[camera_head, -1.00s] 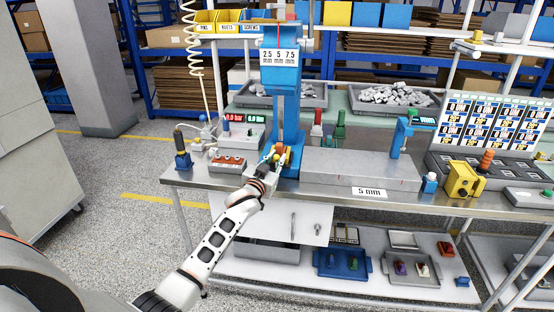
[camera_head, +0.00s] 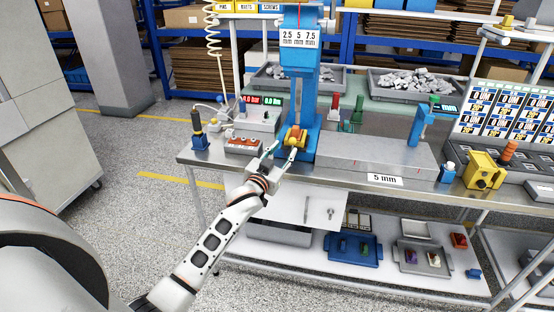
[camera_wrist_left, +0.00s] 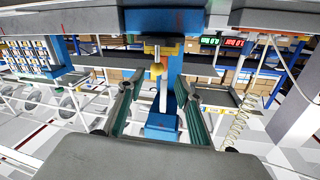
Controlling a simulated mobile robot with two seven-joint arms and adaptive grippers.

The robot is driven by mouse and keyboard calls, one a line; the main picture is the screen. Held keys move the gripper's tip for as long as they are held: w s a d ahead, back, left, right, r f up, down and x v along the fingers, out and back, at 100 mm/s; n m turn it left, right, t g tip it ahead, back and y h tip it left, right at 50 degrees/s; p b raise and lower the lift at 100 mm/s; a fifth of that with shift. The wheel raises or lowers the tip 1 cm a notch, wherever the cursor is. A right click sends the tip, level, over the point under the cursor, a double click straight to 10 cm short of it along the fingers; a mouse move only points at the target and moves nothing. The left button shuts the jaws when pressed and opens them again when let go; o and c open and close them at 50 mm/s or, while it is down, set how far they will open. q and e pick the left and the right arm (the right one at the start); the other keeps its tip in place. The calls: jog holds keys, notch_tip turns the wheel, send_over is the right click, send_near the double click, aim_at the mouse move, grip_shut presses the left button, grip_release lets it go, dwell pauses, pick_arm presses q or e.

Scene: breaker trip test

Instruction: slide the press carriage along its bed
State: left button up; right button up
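The blue press (camera_head: 298,85) stands upright at the left end of the grey bed (camera_head: 370,155), which carries a "5 mm" sign. A yellow and orange handle (camera_head: 296,136) sits low on the front of the press. My left gripper (camera_head: 280,150) is open just in front of this handle, its fingers spread. In the left wrist view the open fingers (camera_wrist_left: 158,100) show with a yellow knob (camera_wrist_left: 157,69) beyond and between them, apparently not gripped. The blue press (camera_wrist_left: 172,80) stands behind the knob. My right gripper is not in view.
An orange-topped block (camera_head: 243,145) and digital displays (camera_head: 262,115) stand left of the press. A small blue stand (camera_head: 425,125) is at the bed's right, with a yellow block (camera_head: 484,170) farther right. Grey bins (camera_head: 410,85) lie behind.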

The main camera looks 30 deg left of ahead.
pick_arm(q)
jog(key=s, duration=0.5)
jog(key=shift+d, duration=0.2)
jog(key=s+d+f+m+g+h, duration=0.1)
jog(key=s+d+f+g, duration=0.1)
jog(key=s+d+f, duration=0.3)
jog(key=s+d+f+m+g+h, duration=0.1)
jog(key=s+d+f, duration=0.4)
jog(key=s+f, duration=0.8)
jog(key=s+d+f+m+g+h, duration=0.1)
jog(key=s+d+f+g, duration=0.3)
jog(key=s+f, duration=0.6)
jog(key=s+d+h, duration=0.1)
jog(key=s+d, duration=0.1)
jog(key=s, duration=0.2)
jog(key=shift+s, duration=0.35)
jog(key=shift+a, duration=0.1)
